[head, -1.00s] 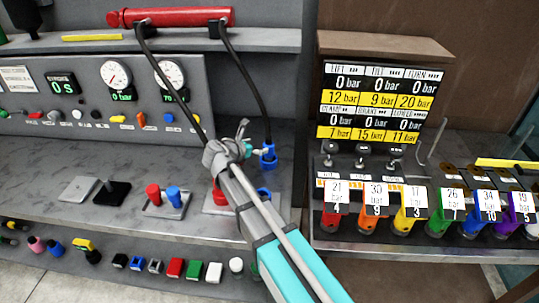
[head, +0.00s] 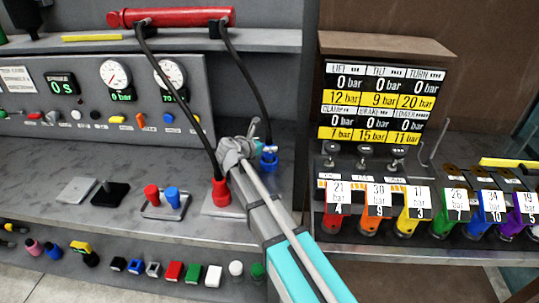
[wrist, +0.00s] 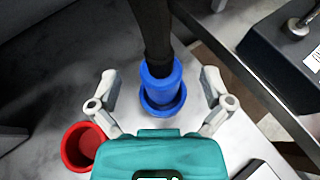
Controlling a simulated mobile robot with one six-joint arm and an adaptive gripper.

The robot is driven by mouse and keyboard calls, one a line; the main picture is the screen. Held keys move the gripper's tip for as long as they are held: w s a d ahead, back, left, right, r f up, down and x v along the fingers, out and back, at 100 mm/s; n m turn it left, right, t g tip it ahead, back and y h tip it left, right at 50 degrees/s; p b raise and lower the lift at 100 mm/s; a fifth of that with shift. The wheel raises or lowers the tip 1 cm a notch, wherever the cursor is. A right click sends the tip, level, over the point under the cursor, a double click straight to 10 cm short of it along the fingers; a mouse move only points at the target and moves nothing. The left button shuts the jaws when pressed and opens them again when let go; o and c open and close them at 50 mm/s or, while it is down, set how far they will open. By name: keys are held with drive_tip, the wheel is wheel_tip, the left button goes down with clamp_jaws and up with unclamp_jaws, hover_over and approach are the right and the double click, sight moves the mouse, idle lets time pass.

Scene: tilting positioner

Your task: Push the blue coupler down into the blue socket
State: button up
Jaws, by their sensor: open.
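The blue coupler (wrist: 160,82) hangs on a black hose and stands at the mouth of the wider blue socket (wrist: 163,106) in the wrist view. Part of its body shows above the socket rim; I cannot tell how deep it sits. The coupler also shows in the head view (head: 268,153), right of my gripper. My gripper (wrist: 158,78) is open, with one finger on each side of the coupler and visible gaps between. In the head view, my arm partly hides this area.
A red and blue pair (head: 163,196) stands further left. The valve bench (head: 390,252) is at right.

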drive_tip(key=shift+x, duration=0.95)
clamp_jaws()
